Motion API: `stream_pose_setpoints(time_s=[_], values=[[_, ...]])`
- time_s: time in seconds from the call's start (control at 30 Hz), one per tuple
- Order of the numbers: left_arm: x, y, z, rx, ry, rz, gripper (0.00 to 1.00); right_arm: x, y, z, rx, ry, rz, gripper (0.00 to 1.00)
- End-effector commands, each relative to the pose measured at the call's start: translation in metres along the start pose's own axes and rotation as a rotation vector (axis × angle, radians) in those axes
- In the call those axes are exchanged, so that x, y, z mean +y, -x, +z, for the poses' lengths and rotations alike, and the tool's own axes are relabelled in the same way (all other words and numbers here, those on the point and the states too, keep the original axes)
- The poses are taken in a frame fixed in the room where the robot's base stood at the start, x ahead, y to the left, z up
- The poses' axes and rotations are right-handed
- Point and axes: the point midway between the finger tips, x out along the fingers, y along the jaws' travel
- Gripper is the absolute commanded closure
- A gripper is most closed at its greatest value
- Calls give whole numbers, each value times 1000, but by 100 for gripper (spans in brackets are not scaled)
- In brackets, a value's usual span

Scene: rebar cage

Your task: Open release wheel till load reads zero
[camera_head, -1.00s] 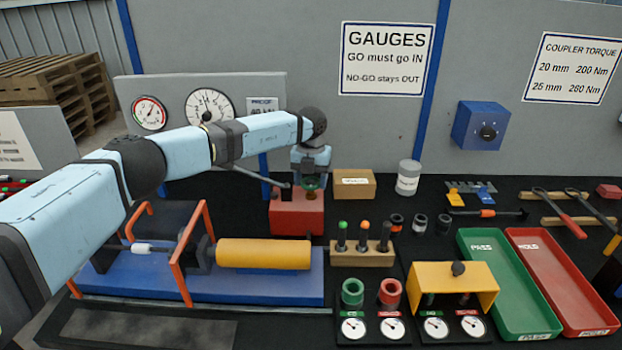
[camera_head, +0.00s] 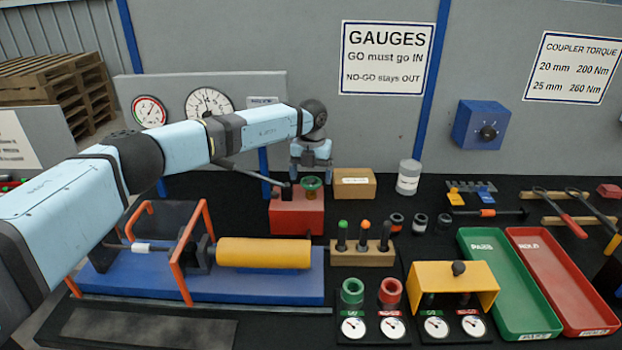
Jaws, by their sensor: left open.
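The release wheel looks to be the small green wheel (camera_head: 312,184) on top of the red pump block (camera_head: 297,212). My left gripper (camera_head: 311,173) is open, pointing down just above the green wheel, with a small gap between them. A dark pump lever (camera_head: 245,174) slopes up to the left from the block. A white load gauge (camera_head: 208,103) is on the grey panel, partly covered by my left arm; its reading is too small to tell. A smaller gauge with a red and green rim (camera_head: 149,112) is to its left. My right gripper is not in view.
The yellow cylinder (camera_head: 263,253) lies in a blue frame with orange guards left of the wheel. A cardboard-coloured box (camera_head: 354,184) stands close right of the block. Plug gauges on a wooden stand (camera_head: 362,254) are in front. Green (camera_head: 508,285) and red (camera_head: 565,282) trays lie right.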

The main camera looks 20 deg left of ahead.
Motion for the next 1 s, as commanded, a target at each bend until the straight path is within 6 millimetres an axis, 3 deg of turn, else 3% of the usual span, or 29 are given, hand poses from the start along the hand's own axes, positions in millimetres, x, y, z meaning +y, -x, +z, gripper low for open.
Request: stream_pose_setpoints(time_s=[0.3, 0.5, 0.7, 1.0], values=[[1, 72, 1, -4, 0, 0, 14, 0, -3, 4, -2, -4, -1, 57], [1, 107, 0, -3, 1, 0, 14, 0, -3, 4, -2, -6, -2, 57], [1, 121, 0, -1, 1, 1, 14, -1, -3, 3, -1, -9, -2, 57], [1, 123, 0, -1, 1, 1, 14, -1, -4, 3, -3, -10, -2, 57]])
